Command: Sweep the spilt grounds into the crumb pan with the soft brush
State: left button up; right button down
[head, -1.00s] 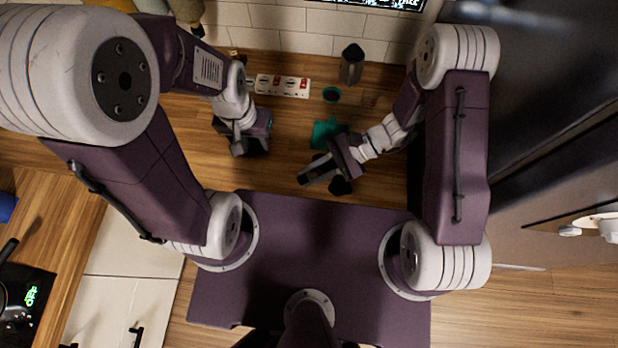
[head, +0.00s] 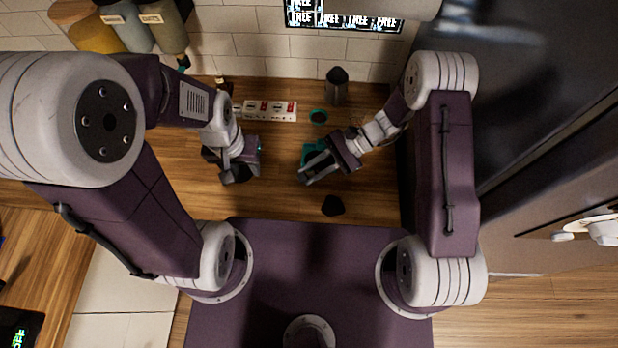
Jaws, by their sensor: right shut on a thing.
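The teal crumb pan (head: 311,148) lies on the wooden counter, partly covered by my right gripper. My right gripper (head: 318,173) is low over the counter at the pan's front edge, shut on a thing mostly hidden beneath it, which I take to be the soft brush. A small dark, angular thing (head: 333,205) lies on the counter in front of this gripper; I cannot tell whether it is the grounds. My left gripper (head: 232,173) hangs over the counter to the left of the pan; its jaw opening is not clear.
A white power strip (head: 270,111) with red switches lies at the back by the tiled wall. Several canisters (head: 135,30) are at back left. A dark appliance (head: 545,110) bounds the right.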

jog(key=shift+w+d+r+b, duration=0.1)
jog(key=shift+w+b, duration=0.2)
jog(key=shift+w, duration=1.25)
jog(key=shift+r+p, duration=2.05)
jog(key=shift+r, duration=0.7)
jog(key=shift+s+d+f+m+p, duration=0.15)
jog(key=shift+f+m+p, duration=0.25)
jog(key=shift+f+m, duration=0.2)
jog(key=shift+s+d+f+m+p, duration=0.1)
jog(key=shift+f+m+p, duration=0.3)
jog(key=shift+f+m, duration=0.2)
jog(key=s+d+r+m+p, duration=0.2)
jog(key=s+m+p, duration=0.2)
jog(key=s+p, duration=0.5)
jog(key=shift+s+d+r+p, duration=0.2)
jog(key=shift+d+p, duration=0.15)
jog(key=shift+p, duration=0.8)
